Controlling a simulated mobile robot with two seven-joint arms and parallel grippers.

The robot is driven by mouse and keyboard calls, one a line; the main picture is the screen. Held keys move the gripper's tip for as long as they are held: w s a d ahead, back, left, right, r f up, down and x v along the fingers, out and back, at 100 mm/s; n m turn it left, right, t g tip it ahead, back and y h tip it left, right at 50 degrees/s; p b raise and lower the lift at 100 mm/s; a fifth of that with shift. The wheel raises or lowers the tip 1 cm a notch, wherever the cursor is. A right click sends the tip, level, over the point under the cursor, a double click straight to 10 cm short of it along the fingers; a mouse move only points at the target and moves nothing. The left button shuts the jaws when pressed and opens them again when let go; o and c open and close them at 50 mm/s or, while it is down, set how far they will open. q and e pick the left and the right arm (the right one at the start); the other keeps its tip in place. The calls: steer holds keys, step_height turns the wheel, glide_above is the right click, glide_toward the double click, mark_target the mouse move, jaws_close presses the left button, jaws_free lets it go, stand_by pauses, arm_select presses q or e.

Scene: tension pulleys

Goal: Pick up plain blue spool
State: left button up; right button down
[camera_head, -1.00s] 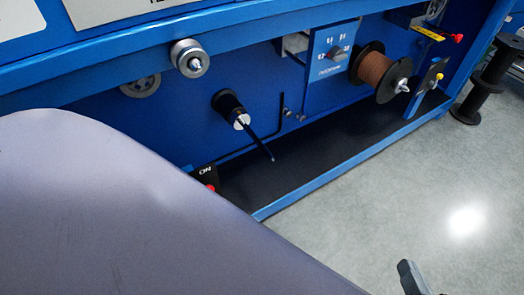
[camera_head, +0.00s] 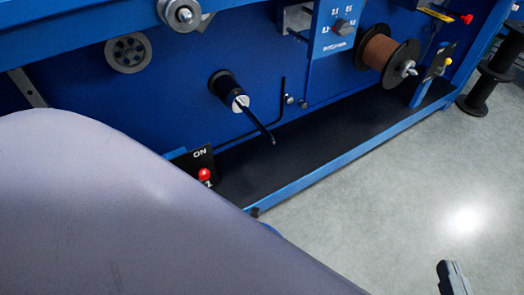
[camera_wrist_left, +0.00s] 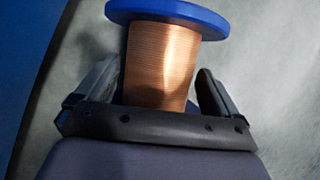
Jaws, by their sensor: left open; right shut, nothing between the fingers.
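A spool with a blue flange (camera_wrist_left: 168,16) and copper-coloured wire (camera_wrist_left: 160,70) shows in the left wrist view. My left gripper (camera_wrist_left: 158,92) is open, with one finger on each side of the wound part. I cannot tell whether the fingers touch it. The spool's lower end is hidden behind the gripper body. In the head view my left arm covers the lower left and this spool is not seen. My right gripper (camera_head: 453,278) is shut and empty at the bottom right edge, over the floor.
A blue machine (camera_head: 150,90) fills the back, with a bare spindle (camera_head: 240,103) sticking out. A black spool with brown wire (camera_head: 392,62) is mounted on it. A black spool stand (camera_head: 490,75) is at right. The grey floor (camera_head: 400,180) in front is clear.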

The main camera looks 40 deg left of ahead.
arm_select(q)
steer(key=shift+w+f, duration=0.1)
jaws_close()
stand_by(0.4)
